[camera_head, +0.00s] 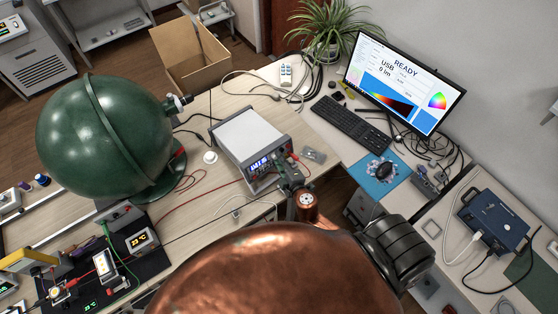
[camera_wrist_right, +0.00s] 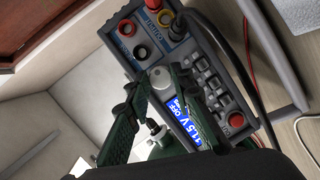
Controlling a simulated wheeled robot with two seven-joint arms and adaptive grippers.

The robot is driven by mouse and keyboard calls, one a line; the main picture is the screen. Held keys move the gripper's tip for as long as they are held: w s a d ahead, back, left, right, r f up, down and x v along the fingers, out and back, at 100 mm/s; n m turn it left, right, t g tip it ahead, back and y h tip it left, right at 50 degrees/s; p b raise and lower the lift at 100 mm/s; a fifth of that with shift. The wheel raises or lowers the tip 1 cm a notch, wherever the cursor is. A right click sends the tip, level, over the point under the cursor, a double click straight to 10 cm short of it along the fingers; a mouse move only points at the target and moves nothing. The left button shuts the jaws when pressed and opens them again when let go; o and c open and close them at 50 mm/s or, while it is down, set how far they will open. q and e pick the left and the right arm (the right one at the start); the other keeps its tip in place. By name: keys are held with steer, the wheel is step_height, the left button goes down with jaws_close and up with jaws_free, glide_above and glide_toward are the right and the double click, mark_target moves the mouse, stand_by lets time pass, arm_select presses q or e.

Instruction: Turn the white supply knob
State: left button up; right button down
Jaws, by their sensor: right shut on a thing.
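The supply (camera_head: 248,132) is a white-topped box with a grey front on the bench in the head view. Its front panel fills the middle of the right wrist view (camera_wrist_right: 186,52), with a lit blue display (camera_wrist_right: 186,128) reading about 1.5 V and OFF, partly covered by a finger. The pale supply knob (camera_wrist_right: 160,80) sits beside the display. My right gripper (camera_head: 288,180) is at the front of the supply; in the wrist view its two dark green fingers (camera_wrist_right: 162,84) are shut on the knob from both sides. My left gripper is not in view.
Red, black and yellow sockets (camera_wrist_right: 140,52) and a row of buttons lie close to the fingers. Leads run from the supply. A large green sphere (camera_head: 100,135) stands left, a keyboard (camera_head: 352,124) and monitor (camera_head: 405,80) right. My copper-coloured body fills the front.

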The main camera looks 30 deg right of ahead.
steer(key=shift+s+f+n+t+y+b, duration=0.15)
steer(key=shift+n+t+b, duration=0.45)
steer(key=shift+n+b, duration=1.95)
steer(key=shift+w+f+n+t+y+b, duration=0.1)
steer(key=shift+n+t+b, duration=0.5)
steer(key=shift+n+b, duration=1.95)
steer(key=shift+s+f+n+t+y+b, duration=0.15)
steer(key=shift+n+t+b, duration=0.45)
steer(key=shift+n+b, duration=1.95)
steer(key=shift+w+r+m+b, duration=0.1)
steer(key=shift+m+b, duration=0.15)
steer(key=shift+b, duration=0.1)
steer(key=c, duration=1.7)
jaws_free()
